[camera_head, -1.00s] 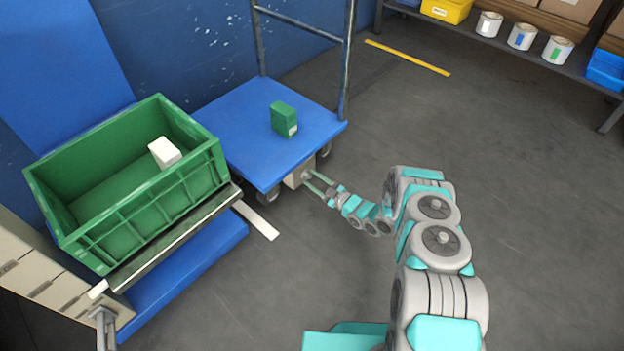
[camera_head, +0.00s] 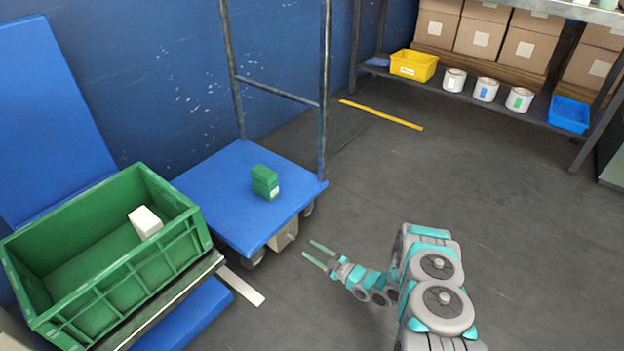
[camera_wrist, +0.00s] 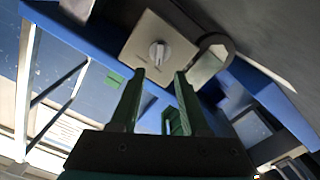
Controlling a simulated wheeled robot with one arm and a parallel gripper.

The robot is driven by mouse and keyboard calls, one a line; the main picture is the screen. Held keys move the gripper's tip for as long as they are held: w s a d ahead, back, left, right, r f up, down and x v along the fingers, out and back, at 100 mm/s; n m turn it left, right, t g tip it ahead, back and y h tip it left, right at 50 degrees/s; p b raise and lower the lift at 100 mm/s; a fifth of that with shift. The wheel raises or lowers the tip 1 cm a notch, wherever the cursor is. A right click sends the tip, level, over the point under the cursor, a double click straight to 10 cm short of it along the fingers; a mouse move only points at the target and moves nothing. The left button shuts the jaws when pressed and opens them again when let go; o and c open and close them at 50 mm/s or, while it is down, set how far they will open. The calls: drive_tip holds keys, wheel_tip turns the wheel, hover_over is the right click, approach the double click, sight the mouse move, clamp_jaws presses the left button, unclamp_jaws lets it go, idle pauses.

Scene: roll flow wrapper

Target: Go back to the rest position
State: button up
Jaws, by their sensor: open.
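My gripper (camera_head: 319,252) is open and empty in the head view, in the air to the right of the blue cart (camera_head: 222,222). Its fingers point at a beige box with a knob (camera_head: 284,236) under the cart's deck edge, with a gap between.
A green carton (camera_head: 265,182) stands on the cart deck. A green crate (camera_head: 110,300) with a white box (camera_head: 145,222) is at left. A shelf holds a yellow bin (camera_head: 413,65), several cans and a blue bin (camera_head: 568,114). The floor (camera_head: 500,190) at right is clear.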

drive_tip(key=w+d+r+m+h+p, duration=0.1)
drive_tip(key=w+d+r+m+h, duration=0.2)
drive_tip(key=w+d+r+h, duration=0.7)
drive_tip(key=s+d+r+m+g+h+p, duration=0.1)
drive_tip(key=s+d+r+m+g+h, duration=0.25)
drive_tip(key=r, duration=0.65)
drive_tip(key=s+d+r+m+h+p, duration=0.15)
drive_tip(key=s+d+r, duration=0.35)
drive_tip(key=r, duration=0.5)
drive_tip(key=s+d+r+m+g+h, duration=0.1)
drive_tip(key=s+r+m+g, duration=0.15)
drive_tip(key=s+r, duration=0.55)
drive_tip(key=s+d+r+m+g, duration=0.1)
drive_tip(key=s+r+m+g, duration=0.15)
drive_tip(key=s, duration=0.95)
drive_tip(key=s+a+r+m+g+y, duration=0.1)
drive_tip(key=s+a+r+g, duration=0.1)
drive_tip(key=s, duration=1.2)
drive_tip(key=s+a+r+m+g+p, duration=0.1)
drive_tip(key=s+a+r, duration=0.3)
drive_tip(key=s, duration=1)
drive_tip(key=shift+s+a+r+m+g+y, duration=0.15)
drive_tip(key=shift+s+r+m+g+y, duration=0.2)
drive_tip(key=shift+r+m+g, duration=0.35)
